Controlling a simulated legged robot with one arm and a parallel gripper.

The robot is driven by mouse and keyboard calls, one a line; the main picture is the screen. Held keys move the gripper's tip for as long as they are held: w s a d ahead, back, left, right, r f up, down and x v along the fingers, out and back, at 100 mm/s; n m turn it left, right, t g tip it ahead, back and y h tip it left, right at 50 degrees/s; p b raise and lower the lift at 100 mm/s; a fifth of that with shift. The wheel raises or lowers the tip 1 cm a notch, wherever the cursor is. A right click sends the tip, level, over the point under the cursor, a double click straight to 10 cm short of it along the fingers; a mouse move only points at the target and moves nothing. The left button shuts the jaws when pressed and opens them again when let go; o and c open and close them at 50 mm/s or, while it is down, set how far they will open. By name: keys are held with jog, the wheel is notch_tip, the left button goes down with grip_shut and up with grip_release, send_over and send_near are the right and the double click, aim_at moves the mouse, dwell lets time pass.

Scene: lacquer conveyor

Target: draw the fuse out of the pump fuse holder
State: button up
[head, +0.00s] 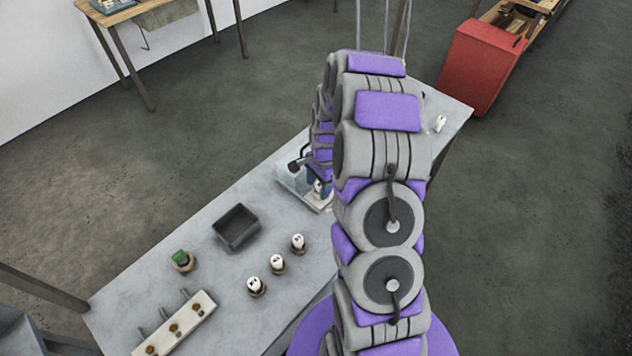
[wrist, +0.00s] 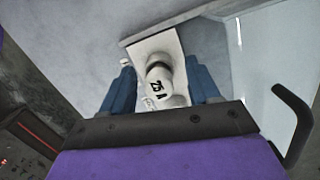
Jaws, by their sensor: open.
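The fuse (wrist: 158,82) is white, marked "25 A", and stands in a pale holder (wrist: 150,45) in the wrist view. My gripper (wrist: 159,72) is open, with one blue finger on each side of the fuse. Gaps appear between the fingers and the fuse; I cannot tell whether either one touches. In the head view a white fuse (head: 317,187) shows just below my gripper (head: 318,178), inside a pale tray-like housing (head: 291,184). My arm hides part of that housing.
A black handle (wrist: 292,118) stands close at the right of my gripper. Three white fuses (head: 278,263) in round bases, a dark empty bin (head: 236,228), a green piece (head: 180,257) and a switch strip (head: 175,330) are on the grey table (head: 185,232). A white piece (head: 439,123) lies far right.

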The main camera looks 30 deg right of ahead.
jog(key=shift+d+f, duration=0.1)
jog(key=shift+d, duration=0.75)
jog(key=shift+c, duration=0.8)
jog(key=shift+a, duration=0.95)
jog(key=c, duration=0.6)
jog(key=shift+c, duration=1.4)
jog(key=o, duration=0.4)
jog(key=shift+d, duration=0.4)
jog(key=shift+c, duration=0.6)
grip_shut()
